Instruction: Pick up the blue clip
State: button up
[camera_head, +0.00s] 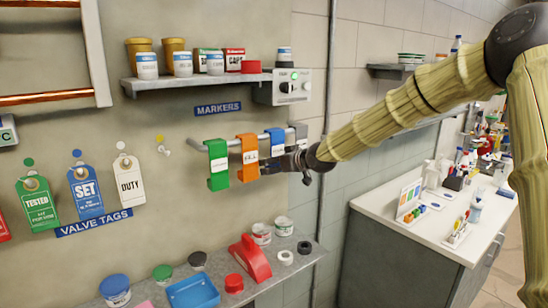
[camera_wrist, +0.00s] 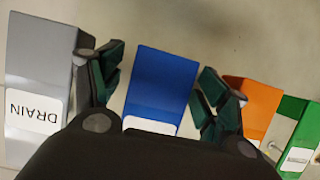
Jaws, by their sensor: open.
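The blue clip (camera_head: 278,139) hangs on a rail under the MARKERS sign, between an orange clip (camera_head: 248,158) and a grey clip (camera_head: 298,131). My gripper (camera_head: 272,166) is in front of the rail and hides the lower part of the blue clip. In the wrist view, the blue clip (camera_wrist: 162,85) lies between the two open fingers of my gripper (camera_wrist: 160,80), with a gap on both sides. Its white label is partly hidden by the gripper body. The left finger is close to the grey clip (camera_wrist: 38,75), and the right finger overlaps the orange clip (camera_wrist: 258,103).
A green clip (camera_head: 217,165) hangs at the left end of the rail. A shelf (camera_head: 190,82) with jars and a grey box (camera_head: 285,90) is above. A lower shelf (camera_head: 285,270) holds lids, tins and a red holder. A white counter (camera_head: 405,222) stands at right.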

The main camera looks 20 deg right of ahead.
jog(key=shift+w+a+f, duration=0.2)
jog(key=shift+w+f, duration=0.1)
jog(key=shift+w, duration=0.3)
jog(key=shift+c, duration=0.2)
jog(key=c, duration=1.1)
jog(key=shift+r, duration=0.1)
